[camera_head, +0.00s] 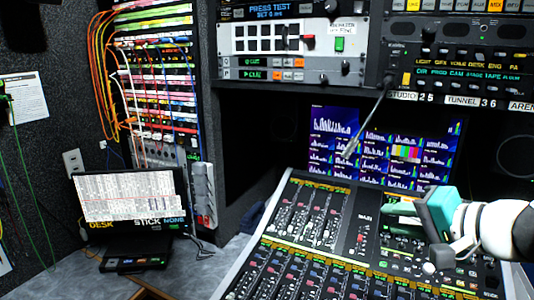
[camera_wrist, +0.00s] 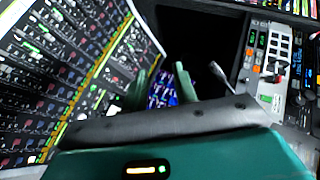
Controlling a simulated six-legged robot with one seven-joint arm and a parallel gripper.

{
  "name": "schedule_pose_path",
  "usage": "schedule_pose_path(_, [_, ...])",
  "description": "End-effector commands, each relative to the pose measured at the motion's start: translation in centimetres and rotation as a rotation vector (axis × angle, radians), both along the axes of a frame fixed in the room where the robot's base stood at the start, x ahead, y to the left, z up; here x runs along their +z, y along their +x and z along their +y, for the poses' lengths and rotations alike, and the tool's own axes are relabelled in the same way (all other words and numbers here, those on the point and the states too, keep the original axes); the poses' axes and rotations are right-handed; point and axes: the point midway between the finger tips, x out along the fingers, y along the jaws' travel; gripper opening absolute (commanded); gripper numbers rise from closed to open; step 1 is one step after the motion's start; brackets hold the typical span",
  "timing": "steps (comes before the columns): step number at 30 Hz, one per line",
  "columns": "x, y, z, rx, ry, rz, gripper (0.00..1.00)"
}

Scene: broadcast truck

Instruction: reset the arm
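My gripper (camera_head: 391,213) is at the right in the head view, over the right part of the mixing console (camera_head: 330,215). My white arm enters from the right edge and the teal gripper body points left. In the wrist view, its two green fingers (camera_wrist: 161,85) stand apart, with a lit screen showing between them. The console also fills the left of the wrist view (camera_wrist: 60,70). The gripper hides part of the console's controls; whether it touches them I cannot tell.
Rack units (camera_head: 290,70) hang above.

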Motion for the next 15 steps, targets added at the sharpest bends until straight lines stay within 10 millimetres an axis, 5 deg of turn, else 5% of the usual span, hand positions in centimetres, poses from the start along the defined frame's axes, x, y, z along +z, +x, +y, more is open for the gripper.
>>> schedule_pose_path(1, [-2.2,-0.8,2.7,0.063,-0.075,0.062,0.28])
schedule_pose_path(6, [-9.3,-4.4,8.3,0.236,-0.377,0.238,0.28])
schedule_pose_path(10, [-13.6,-7.3,10.2,0.347,-0.640,0.314,0.28])
schedule_pose_path(15, [-16.4,-9.4,10.7,0.431,-0.905,0.338,0.28])
